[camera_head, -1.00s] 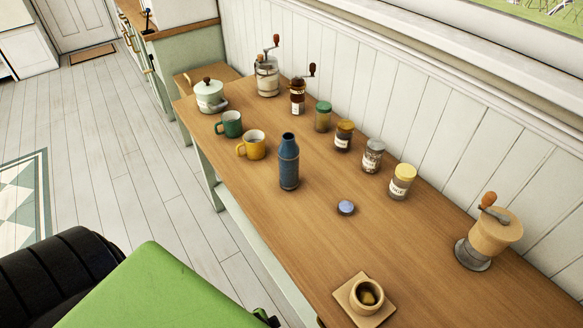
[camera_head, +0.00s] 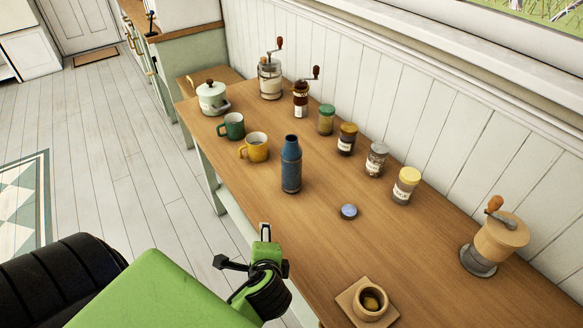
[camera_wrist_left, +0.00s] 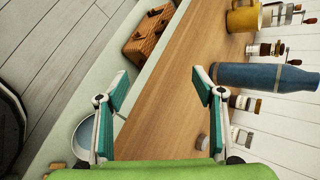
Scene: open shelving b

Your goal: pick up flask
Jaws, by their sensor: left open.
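My left gripper (camera_head: 262,248) is at the table's front edge, nearer the camera than the flask. In the left wrist view its two teal fingers (camera_wrist_left: 160,88) are spread with nothing between them. My right gripper is not in view.
A yellow mug (camera_head: 254,148) stands close left of the flask. A round bluish lid (camera_head: 348,211) lies right of it, with spice jars (camera_head: 376,160) behind. A small pot on a board (camera_head: 369,301) is at the front. The wooden table (camera_head: 330,245) between is clear.

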